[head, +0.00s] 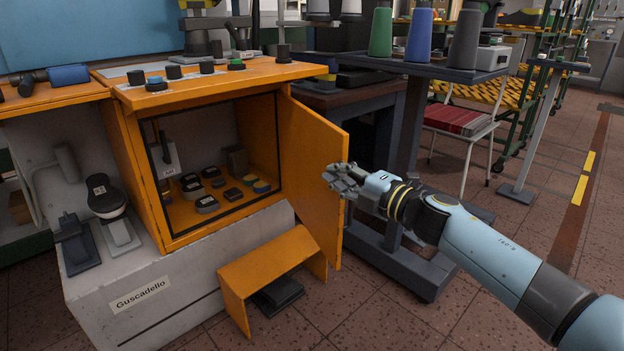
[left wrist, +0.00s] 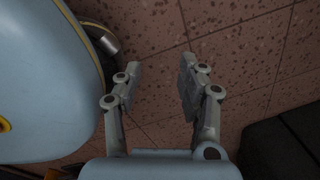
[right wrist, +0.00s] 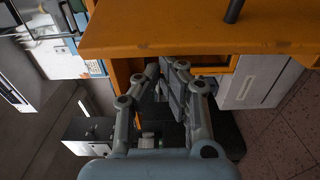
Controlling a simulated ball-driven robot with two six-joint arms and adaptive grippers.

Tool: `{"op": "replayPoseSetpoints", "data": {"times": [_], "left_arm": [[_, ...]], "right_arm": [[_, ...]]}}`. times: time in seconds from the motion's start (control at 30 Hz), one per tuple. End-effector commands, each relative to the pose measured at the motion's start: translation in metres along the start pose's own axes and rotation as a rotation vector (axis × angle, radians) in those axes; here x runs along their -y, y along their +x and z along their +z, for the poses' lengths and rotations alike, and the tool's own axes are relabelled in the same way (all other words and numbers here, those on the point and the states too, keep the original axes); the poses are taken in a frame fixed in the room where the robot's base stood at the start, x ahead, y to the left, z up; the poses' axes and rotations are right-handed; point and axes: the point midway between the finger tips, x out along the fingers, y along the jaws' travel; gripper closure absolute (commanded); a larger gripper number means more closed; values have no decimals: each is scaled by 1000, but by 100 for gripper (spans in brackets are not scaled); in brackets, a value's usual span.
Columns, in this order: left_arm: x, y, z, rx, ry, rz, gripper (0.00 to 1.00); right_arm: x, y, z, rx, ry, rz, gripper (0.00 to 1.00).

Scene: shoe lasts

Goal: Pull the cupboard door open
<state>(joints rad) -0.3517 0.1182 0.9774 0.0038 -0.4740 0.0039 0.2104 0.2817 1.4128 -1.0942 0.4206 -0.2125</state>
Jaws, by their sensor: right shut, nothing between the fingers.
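The orange cupboard door (head: 312,172) stands swung open on the right side of the orange cupboard (head: 150,170), so the inside shows. My right gripper (head: 334,178) is at the door's outer edge in the head view, shut and empty. In the right wrist view its fingers (right wrist: 165,75) are close together below a wide orange panel (right wrist: 200,35), which looks like the door. A dark rod sticks out of that panel. I cannot tell whether the fingers touch it. My left gripper (left wrist: 160,80) is open and empty above the floor in the left wrist view.
Several dark pieces lie inside the cupboard. A dark stand with thread cones (head: 418,35) is behind my right arm. Tiled floor (head: 390,320) is clear in front.

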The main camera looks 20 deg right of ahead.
Motion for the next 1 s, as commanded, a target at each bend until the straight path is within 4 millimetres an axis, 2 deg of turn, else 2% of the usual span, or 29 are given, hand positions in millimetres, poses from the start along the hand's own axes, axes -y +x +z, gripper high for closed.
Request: {"op": "replayPoseSetpoints", "data": {"times": [0.03, 0.27, 0.37, 0.53, 0.63, 0.7, 1.0], "left_arm": [[-2, 0, -8, -4, 1, 1, 60], [-9, -23, -55, -15, 8, 8, 60], [-13, -42, -79, -22, 12, 11, 60], [-19, -88, -114, -33, 18, 17, 60], [-22, -117, -127, -39, 20, 20, 60], [-24, -129, -134, -50, 21, 24, 60], [-30, -152, -155, -121, 19, 41, 60]], "right_arm": [[4, -4, 11, -20, -5, -4, 100], [6, -19, 51, -118, -4, -5, 100], [7, -23, 68, -158, -4, -5, 100], [8, -29, 95, -223, -1, -5, 100], [7, -32, 110, -258, -1, -4, 100], [7, -34, 118, -258, 1, -4, 100], [3, -36, 146, -257, 0, -1, 100]]}}
